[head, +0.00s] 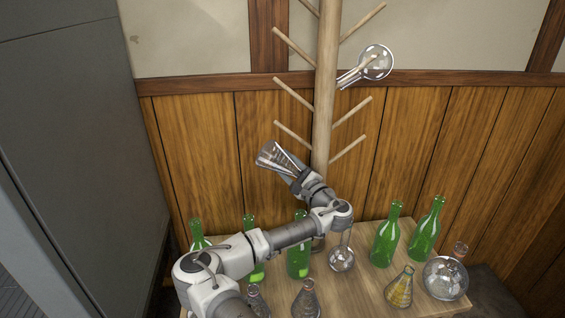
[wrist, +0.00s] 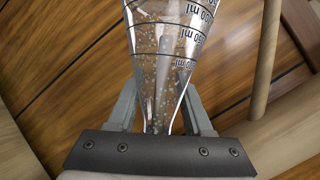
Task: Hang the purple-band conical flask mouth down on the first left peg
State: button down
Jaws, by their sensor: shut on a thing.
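A clear conical flask (head: 266,154) with black millilitre marks is held in my gripper (head: 284,167). In the wrist view the flask (wrist: 167,45) has its narrow neck between the two fingers (wrist: 158,108), mouth end towards the palm and wide body pointing away. In the head view its wide base points up and left. No purple band can be made out on it. The wooden peg stand (head: 323,95) rises behind my gripper. Its lowest visible left peg (head: 292,135) is just above and right of the flask, and I cannot tell the depth gap.
A round flask (head: 377,62) hangs on an upper right peg. The table (head: 365,300) below carries green bottles (head: 386,240), a yellowish conical flask (head: 399,290), a large round flask (head: 446,279), a long-necked flask (head: 342,260) and clear conical flasks (head: 306,301). A panelled wall (head: 198,140) stands behind.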

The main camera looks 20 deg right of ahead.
jog(key=shift+d+f, duration=0.25)
dwell(0.3)
jog(key=shift+c, duration=1.1)
grip_release()
jog(key=shift+s, duration=0.2)
